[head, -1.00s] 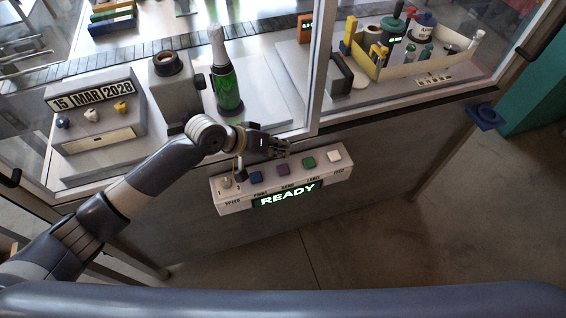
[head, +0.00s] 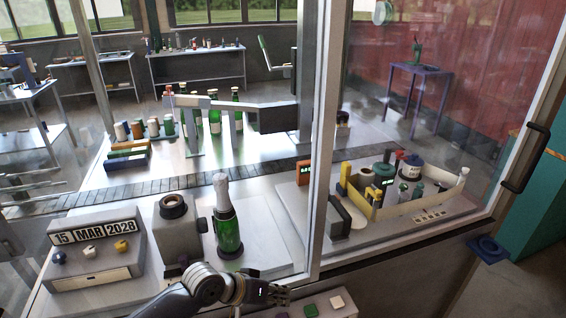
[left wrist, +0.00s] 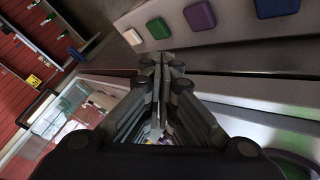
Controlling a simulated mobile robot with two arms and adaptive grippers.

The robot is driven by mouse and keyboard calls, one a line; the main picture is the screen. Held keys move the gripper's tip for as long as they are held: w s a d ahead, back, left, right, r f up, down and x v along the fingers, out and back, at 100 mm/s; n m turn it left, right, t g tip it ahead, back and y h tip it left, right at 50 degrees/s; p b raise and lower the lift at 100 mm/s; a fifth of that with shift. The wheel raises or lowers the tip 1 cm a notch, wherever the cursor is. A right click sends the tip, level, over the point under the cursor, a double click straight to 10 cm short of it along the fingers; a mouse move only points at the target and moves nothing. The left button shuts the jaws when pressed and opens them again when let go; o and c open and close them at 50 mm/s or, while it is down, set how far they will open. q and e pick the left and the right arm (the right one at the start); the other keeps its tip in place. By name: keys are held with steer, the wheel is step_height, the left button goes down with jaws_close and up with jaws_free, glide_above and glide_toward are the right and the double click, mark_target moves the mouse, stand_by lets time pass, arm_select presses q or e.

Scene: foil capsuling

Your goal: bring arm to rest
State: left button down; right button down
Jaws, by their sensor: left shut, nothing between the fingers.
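My left gripper (head: 276,292) is at the bottom of the head view, in front of the bench edge and beside the button panel (head: 322,306). It is shut and empty. In the left wrist view its fingers (left wrist: 160,62) are closed together, with the panel's blue, purple, green and white buttons (left wrist: 200,16) ahead of them. The panel's display is out of the head view. A green bottle with a silver foil top (head: 227,222) stands upright on the bench behind the gripper. My right gripper is not seen.
A grey capsuling device (head: 181,232) stands left of the bottle. A date unit (head: 94,248) reading 15 MAR 2028 is further left. A glass door frame (head: 322,150) rises right of the bottle. A tool tray (head: 425,205) stands beyond it. A conveyor (head: 130,192) runs behind.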

arm_select(q)
steer(key=s+f+m+y, duration=0.1)
steer(key=s+f, duration=0.1)
steer(key=s, duration=0.9)
steer(key=s+a+f+n+g+y, duration=0.15)
steer(key=s+a+y, duration=0.55)
steer(key=s+a, duration=1.1)
step_height(320, 180, down, 33)
steer(key=a+b, duration=0.2)
steer(key=b, duration=0.4)
steer(key=s+a+f+g+b, duration=0.2)
steer(key=s+a+f+b, duration=0.1)
steer(key=s+f, duration=1.3)
step_height(320, 180, down, 4)
steer(key=shift+s+f+b, duration=0.15)
steer(key=shift+s+b, duration=0.25)
steer(key=shift+b, duration=0.35)
